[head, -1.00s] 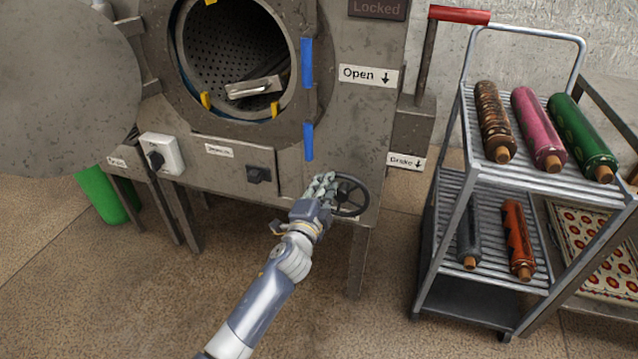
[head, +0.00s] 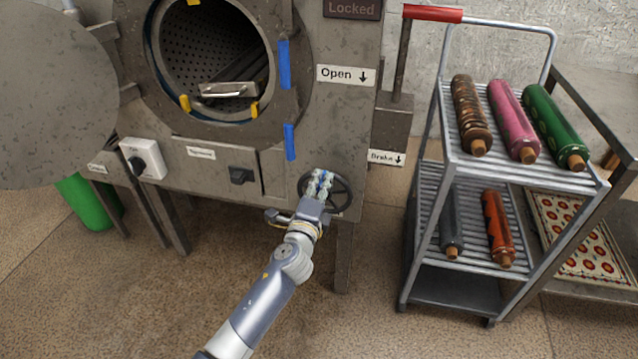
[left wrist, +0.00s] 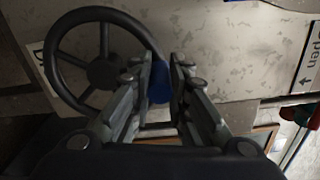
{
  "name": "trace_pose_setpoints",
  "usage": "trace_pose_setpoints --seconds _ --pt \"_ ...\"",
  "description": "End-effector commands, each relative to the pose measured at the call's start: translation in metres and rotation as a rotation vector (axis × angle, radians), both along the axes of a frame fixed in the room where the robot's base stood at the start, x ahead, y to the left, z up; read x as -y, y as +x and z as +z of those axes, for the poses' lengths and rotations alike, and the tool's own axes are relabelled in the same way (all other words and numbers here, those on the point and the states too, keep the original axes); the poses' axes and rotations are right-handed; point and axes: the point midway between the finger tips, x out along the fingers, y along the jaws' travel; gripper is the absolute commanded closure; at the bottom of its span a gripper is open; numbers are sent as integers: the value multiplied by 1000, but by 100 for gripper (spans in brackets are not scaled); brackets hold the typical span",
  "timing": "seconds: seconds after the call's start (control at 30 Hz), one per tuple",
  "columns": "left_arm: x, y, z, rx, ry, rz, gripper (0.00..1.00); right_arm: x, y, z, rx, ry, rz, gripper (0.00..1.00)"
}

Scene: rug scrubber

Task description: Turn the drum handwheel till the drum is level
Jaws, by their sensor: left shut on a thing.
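The drum (head: 215,50) shows through the round front opening of a grey machine. A metal bar with a handle (head: 228,90) lies low inside it, close to level, its right end slightly higher. The dark spoked drum handwheel (head: 341,203) is low on the machine's front. My left gripper (head: 320,182) is at the top of the wheel, shut on it. In the left wrist view the handwheel (left wrist: 103,72) is left of the fingers, with a blue piece (left wrist: 158,84) between the fingertips; the exact contact is partly hidden. My right gripper is out of view.
The round door (head: 55,95) stands open at left. A brake lever (head: 432,13) with a red grip rises right of the machine. A rack cart (head: 440,130) with several rolls stands further right. The floor (head: 150,300) in front is clear.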

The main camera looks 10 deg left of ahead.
Motion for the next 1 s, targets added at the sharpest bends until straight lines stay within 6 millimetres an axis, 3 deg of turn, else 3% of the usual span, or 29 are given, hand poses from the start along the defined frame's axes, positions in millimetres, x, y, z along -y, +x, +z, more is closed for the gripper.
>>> trace_pose_setpoints --seconds 0.3,0.33,0.4,1.0 --pt "2 0 0 0 -2 -4 100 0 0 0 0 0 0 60" --pt "2 0 0 0 -2 -4 77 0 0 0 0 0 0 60" --pt "2 0 0 0 -2 -4 64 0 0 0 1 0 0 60" --pt "0 -5 -1 -2 0 -1 62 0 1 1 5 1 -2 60"
